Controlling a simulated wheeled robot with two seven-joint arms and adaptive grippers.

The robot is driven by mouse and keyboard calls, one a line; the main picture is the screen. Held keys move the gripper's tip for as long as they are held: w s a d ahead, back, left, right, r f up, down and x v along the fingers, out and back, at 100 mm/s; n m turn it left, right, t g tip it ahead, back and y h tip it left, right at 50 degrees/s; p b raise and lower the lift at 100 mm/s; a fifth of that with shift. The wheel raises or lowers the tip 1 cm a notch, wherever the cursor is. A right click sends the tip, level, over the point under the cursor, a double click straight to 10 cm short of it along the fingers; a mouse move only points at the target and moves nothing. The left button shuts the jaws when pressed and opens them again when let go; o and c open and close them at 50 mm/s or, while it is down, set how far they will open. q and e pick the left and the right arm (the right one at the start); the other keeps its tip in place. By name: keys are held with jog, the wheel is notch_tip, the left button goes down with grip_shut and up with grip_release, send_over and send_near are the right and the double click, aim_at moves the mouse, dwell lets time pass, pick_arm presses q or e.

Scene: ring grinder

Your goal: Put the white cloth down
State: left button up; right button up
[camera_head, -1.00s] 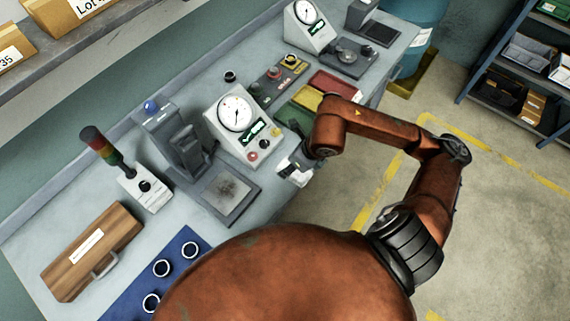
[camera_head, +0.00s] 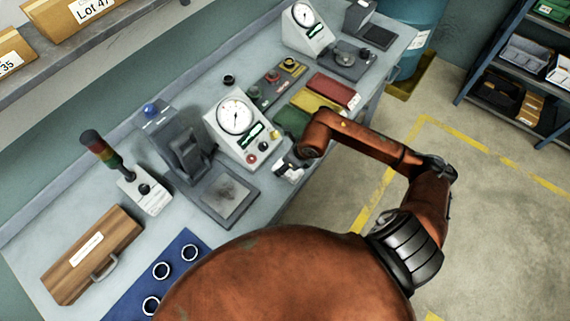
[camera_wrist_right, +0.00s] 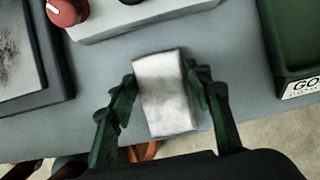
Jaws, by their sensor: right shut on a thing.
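The white cloth (camera_wrist_right: 166,95) is a small folded block with grey smudges, seen between the fingers in the right wrist view. My right gripper (camera_wrist_right: 162,98) is shut on it, one finger on each side. The cloth is over the grey bench near its front edge; whether it touches the bench cannot be told. In the head view my right gripper (camera_head: 284,170) is in front of the gauge box, with a bit of the white cloth (camera_head: 291,173) showing. My left gripper is not in view.
A gauge box (camera_head: 233,125) stands behind the gripper. A grey machine with a stained plate (camera_head: 228,200) is to the left. Green (camera_head: 292,118), yellow (camera_head: 317,101) and red (camera_head: 335,88) trays lie to the right. A narrow strip of bench is clear around the cloth.

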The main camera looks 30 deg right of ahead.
jog(key=o, duration=1.2)
jog(key=v, duration=1.2)
